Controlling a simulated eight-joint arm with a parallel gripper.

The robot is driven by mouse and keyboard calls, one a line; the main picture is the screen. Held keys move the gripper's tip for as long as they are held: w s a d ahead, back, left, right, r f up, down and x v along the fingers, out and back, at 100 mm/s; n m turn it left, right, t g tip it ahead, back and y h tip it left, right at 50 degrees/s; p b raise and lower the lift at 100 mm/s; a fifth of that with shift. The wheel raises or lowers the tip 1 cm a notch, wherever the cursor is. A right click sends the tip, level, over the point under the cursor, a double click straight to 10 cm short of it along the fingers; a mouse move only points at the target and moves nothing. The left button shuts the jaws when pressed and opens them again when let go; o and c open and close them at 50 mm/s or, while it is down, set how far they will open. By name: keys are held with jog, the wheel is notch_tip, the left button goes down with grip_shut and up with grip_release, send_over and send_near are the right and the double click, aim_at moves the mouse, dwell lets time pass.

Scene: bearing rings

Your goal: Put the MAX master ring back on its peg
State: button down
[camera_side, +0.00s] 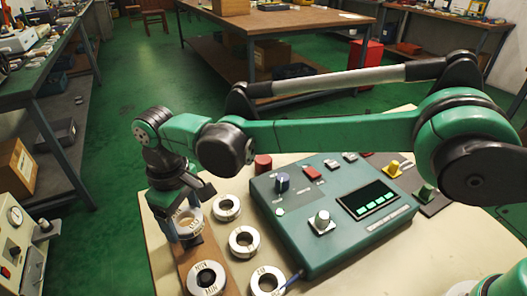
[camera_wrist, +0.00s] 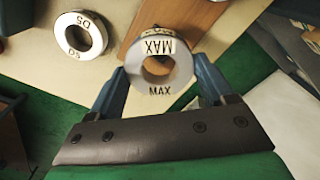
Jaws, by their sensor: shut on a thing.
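The MAX master ring (camera_wrist: 177,74) is a pale metal ring with MAX lettered on its face and side, seen in the wrist view. My gripper (camera_wrist: 160,68) is shut on it, one blue-grey finger on each side. In the side view the ring (camera_side: 193,215) shows partly behind a finger of my gripper (camera_side: 186,226), over the far end of a wooden board (camera_side: 170,255). The wooden board also shows in the wrist view (camera_wrist: 195,18). The MAX peg is not clearly visible; I cannot tell whether the ring is around it or above it.
A ring lettered MIN (camera_side: 207,278) sits on the near end of the board. A green control box (camera_side: 290,215) with knobs and a display lies farther right. Green floor borders the pale table's left edge.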

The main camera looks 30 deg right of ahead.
jog(key=shift+f, duration=0.25)
dwell(0.4)
jog(key=shift+f, duration=0.75)
jog(key=shift+f, duration=0.75)
dwell(0.8)
grip_release()
jog(key=shift+r, duration=0.15)
jog(key=shift+r, duration=3.65)
